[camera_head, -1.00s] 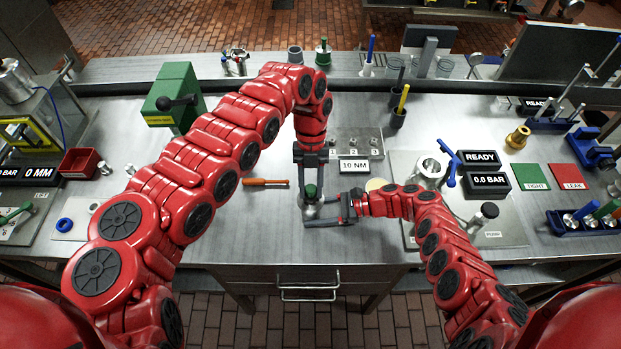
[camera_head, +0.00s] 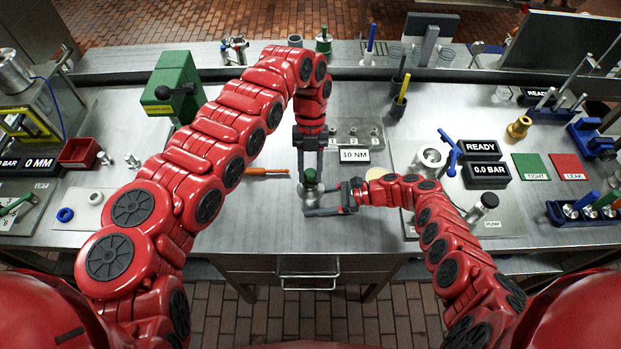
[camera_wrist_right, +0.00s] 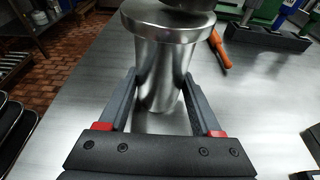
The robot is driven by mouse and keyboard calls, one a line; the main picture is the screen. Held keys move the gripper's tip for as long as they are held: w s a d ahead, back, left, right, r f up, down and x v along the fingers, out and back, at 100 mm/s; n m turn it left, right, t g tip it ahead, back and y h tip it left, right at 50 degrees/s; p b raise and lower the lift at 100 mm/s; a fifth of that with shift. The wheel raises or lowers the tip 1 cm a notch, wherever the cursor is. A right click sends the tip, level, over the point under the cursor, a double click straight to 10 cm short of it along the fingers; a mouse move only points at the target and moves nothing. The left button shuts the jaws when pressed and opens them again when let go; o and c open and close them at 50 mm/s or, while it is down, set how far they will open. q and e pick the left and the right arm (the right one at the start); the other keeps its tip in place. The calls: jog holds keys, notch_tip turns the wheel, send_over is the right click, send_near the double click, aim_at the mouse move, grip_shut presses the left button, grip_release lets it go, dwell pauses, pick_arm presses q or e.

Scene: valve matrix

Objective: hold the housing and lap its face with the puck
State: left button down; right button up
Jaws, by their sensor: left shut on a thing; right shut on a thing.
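The housing (camera_head: 313,200) is a shiny metal flanged cylinder standing upright near the bench front; it fills the middle of the right wrist view (camera_wrist_right: 160,70). My right gripper (camera_head: 325,200) is shut on it from the right, with a finger on either side of its body in the wrist view (camera_wrist_right: 158,95). The puck (camera_head: 309,176) has a green knob and sits at the housing's top face. My left gripper (camera_head: 311,172) points down and is shut on the puck. In the wrist view the puck's dark edge (camera_wrist_right: 190,4) shows at the flange; whether it touches, I cannot tell.
An orange-handled tool (camera_head: 264,171) lies left of the housing. Behind stand a numbered block and the 10 NM display (camera_head: 354,155). A pale disc (camera_head: 376,174) lies behind my right arm. A plate with a valve (camera_head: 430,158) is at right.

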pick_arm(q)
jog(key=shift+w+d, duration=0.2)
jog(key=shift+w, duration=0.5)
jog(key=shift+w+a+f, duration=0.1)
jog(key=shift+w+f, duration=0.1)
jog(key=shift+w, duration=0.3)
notch_tip(320, 180, up, 3)
jog(key=shift+s+a+r, duration=0.1)
jog(key=shift+a+r, duration=0.05)
jog(key=shift+r, duration=0.05)
notch_tip(320, 180, up, 5)
jog(key=shift+f, duration=0.2)
pick_arm(e)
jog(key=o, duration=1.1)
jog(key=shift+c, duration=0.2)
